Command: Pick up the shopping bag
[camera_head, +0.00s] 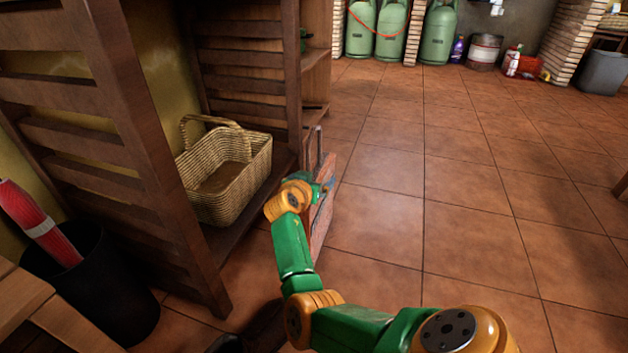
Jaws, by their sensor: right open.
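The shopping bag (320,222) is a reddish-brown upright bag on the tiled floor, close against the right side of the wooden shelf. Its thin handle (313,143) stands up above it. My right arm, green and orange, reaches in from the bottom right and covers part of the bag's front. My right gripper (325,190) is at the bag's upper part, below the top of the handle. It is small and partly hidden by my wrist, and it is open. I cannot tell whether it touches the bag. My left gripper is not in view.
A wooden slatted shelf (150,150) stands left of the bag, with a wicker basket (228,180) on its low board. A black bin (95,290) stands at lower left. Green gas cylinders (392,30) are at the back. The tiled floor (470,190) to the right is clear.

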